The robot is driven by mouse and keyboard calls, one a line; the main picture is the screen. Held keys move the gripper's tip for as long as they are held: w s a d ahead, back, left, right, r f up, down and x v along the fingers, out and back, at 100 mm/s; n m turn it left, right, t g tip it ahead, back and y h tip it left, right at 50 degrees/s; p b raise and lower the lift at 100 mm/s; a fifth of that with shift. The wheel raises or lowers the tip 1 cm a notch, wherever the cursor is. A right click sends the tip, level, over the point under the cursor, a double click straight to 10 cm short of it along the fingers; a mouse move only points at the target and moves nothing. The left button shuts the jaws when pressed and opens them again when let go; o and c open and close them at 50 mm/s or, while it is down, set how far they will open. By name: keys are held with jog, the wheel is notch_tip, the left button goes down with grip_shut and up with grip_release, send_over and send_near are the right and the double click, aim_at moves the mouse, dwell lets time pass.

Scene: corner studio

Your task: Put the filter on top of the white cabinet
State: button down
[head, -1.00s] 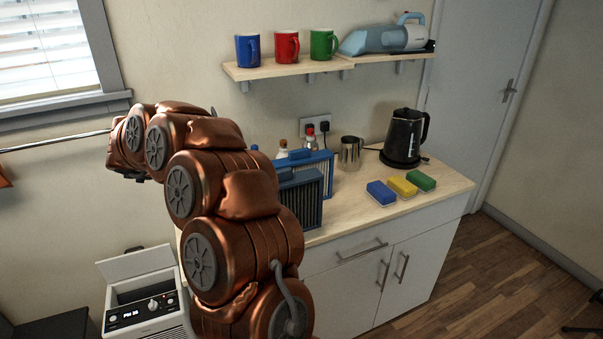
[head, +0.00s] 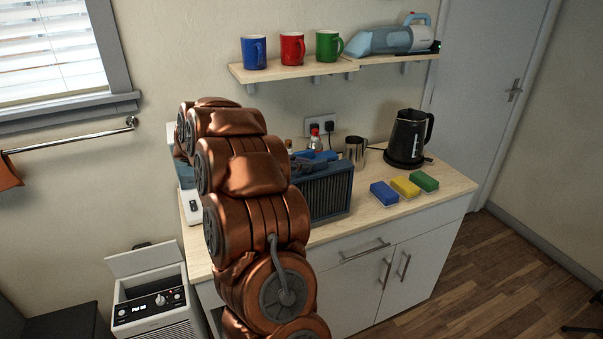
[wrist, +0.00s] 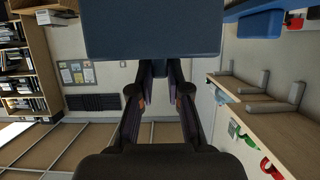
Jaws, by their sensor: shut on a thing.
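The white cabinet (head: 362,282) has a light wood top and stands against the wall in the head view. A blue-framed filter (head: 328,192) with dark pleats is upright at the top's front left, partly behind my arm. I cannot tell whether its lower edge touches the wood. In the wrist view my gripper (wrist: 160,72) is shut on a flat dark blue panel (wrist: 153,30), which appears to be the filter. My arm hides the gripper in the head view.
Blue, yellow and green sponges (head: 410,187) and a black kettle (head: 408,138) stand right on the top. A metal jug (head: 355,150) and red-capped bottle (head: 315,140) are behind the filter. A shelf (head: 300,70) hangs above. A white appliance (head: 150,307) has its lid open at left.

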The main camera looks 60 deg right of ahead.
aim_at(300, 174)
jog(key=shift+a+f+p, duration=0.1)
jog(key=shift+f+p, duration=0.3)
jog(key=shift+f, duration=1.35)
jog(key=c, duration=1.1)
grip_release()
jog(key=shift+c, duration=0.2)
jog(key=b+v, duration=0.3)
jog(key=v, duration=0.9)
